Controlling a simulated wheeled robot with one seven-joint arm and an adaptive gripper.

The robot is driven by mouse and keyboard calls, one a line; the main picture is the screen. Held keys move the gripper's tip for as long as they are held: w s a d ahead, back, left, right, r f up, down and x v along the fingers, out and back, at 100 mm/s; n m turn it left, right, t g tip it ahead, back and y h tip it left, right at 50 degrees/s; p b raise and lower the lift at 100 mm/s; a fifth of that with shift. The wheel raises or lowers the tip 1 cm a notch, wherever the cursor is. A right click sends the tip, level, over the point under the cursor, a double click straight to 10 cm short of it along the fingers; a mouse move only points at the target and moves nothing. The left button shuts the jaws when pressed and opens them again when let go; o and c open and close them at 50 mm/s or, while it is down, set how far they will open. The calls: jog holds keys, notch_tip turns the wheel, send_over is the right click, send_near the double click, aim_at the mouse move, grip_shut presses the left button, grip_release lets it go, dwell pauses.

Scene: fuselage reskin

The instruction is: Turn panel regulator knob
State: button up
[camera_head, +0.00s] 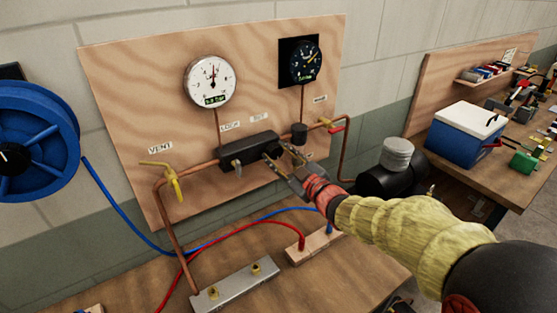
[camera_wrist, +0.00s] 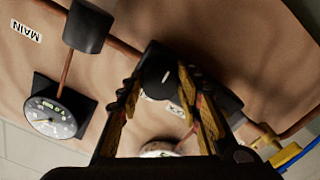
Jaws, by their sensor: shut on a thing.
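The regulator is a black block (camera_head: 250,150) mounted on the plywood panel (camera_head: 130,90), with copper pipes at its ends. Its round black knob (camera_wrist: 158,80), with a white line mark, faces me in the wrist view. My gripper (camera_head: 280,168) reaches the right part of the block from the lower right. In the wrist view my gripper (camera_wrist: 165,88) has one finger on each side of the knob and is shut on it. In the head view the fingers largely hide the knob. A white dial gauge (camera_head: 210,81) and a black dial gauge (camera_head: 305,62) sit above.
A yellow vent valve (camera_head: 174,180) is left of the block, and a red-handled valve (camera_head: 337,128) is right. A black cylinder (camera_head: 299,132) sits close above my gripper. Blue and red hoses cross the bench below, near a metal bar (camera_head: 235,285).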

dwell(0.4)
jog(key=o, duration=1.2)
jog(key=shift+c, duration=0.2)
jog(key=v, duration=1.2)
jog(key=shift+f, duration=0.1)
